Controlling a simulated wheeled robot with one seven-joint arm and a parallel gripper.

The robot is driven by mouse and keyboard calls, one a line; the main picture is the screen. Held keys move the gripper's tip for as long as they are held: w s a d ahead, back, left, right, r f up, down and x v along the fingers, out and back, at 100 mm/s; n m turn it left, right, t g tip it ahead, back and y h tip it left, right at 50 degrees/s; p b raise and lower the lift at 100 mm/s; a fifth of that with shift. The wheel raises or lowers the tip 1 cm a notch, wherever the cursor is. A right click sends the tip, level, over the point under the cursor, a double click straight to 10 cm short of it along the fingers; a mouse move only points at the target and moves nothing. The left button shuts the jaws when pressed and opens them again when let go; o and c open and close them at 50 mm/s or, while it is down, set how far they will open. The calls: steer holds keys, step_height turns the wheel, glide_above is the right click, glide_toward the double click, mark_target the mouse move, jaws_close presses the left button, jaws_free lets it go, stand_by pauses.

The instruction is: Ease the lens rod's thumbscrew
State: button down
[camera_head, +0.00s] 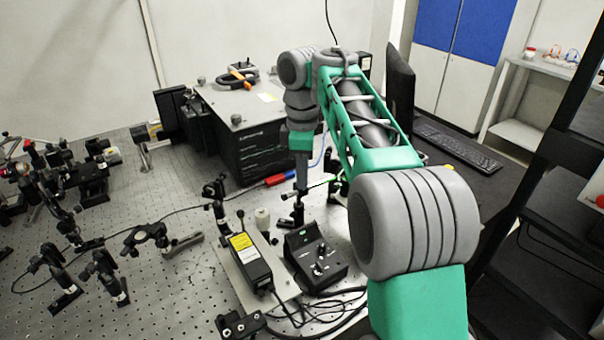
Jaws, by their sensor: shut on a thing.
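My gripper (301,184) points straight down at the end of my green and grey arm, right of the middle of the optical bench. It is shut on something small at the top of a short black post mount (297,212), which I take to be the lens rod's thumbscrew. The thumbscrew itself is too small and too covered by the gripper to make out. The lens is also not clear in this view. A thin green line shows just right of the fingertips.
A black control box with knobs (318,262) and a yellow-labelled box (250,262) stand in front of the gripper. A large black box (247,146) stands behind it. A red and blue tool (270,181) lies to its left. Several optical mounts (150,236) crowd the left.

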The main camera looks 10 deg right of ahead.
stand_by(0.3)
steer(key=c, duration=1.4)
jaws_free()
steer(key=shift+r, duration=0.1)
step_height(320, 180, up, 8)
steer(key=p, duration=0.7)
steer(key=shift+f, duration=0.2)
